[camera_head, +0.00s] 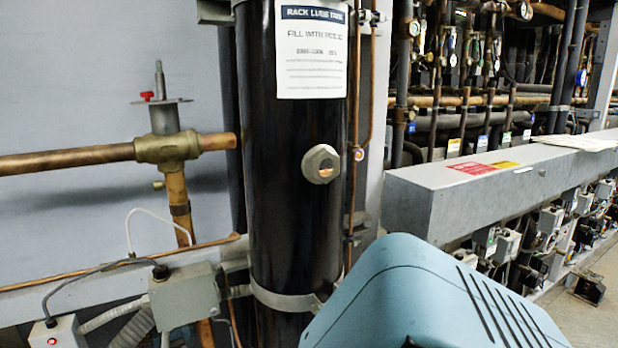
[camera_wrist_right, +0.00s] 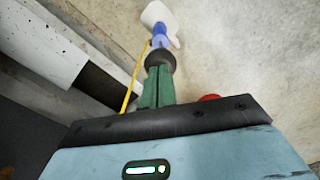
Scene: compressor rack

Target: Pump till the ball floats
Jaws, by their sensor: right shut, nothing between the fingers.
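In the head view a tall black tank (camera_head: 292,215) stands upright with a white label near its top. A hexagonal sight glass (camera_head: 322,152) sits on its front. An orange patch (camera_head: 323,170), perhaps the ball, shows low in the glass; whether it floats I cannot tell. In the right wrist view my right gripper (camera_wrist_right: 158,72) is shut and empty, its green fingers together. A round black knob (camera_wrist_right: 161,58) lies just at the fingertips, with a blue part (camera_wrist_right: 160,36) and a white piece (camera_wrist_right: 158,14) beyond. I cannot tell whether the fingers touch the knob. My left gripper is out of view.
A brass valve (camera_head: 167,148) on a copper pipe and a grey junction box (camera_head: 184,295) are left of the tank. A long grey metal trough (camera_head: 430,205) runs right. A yellow line (camera_wrist_right: 133,80) and concrete floor (camera_wrist_right: 250,40) show in the wrist view.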

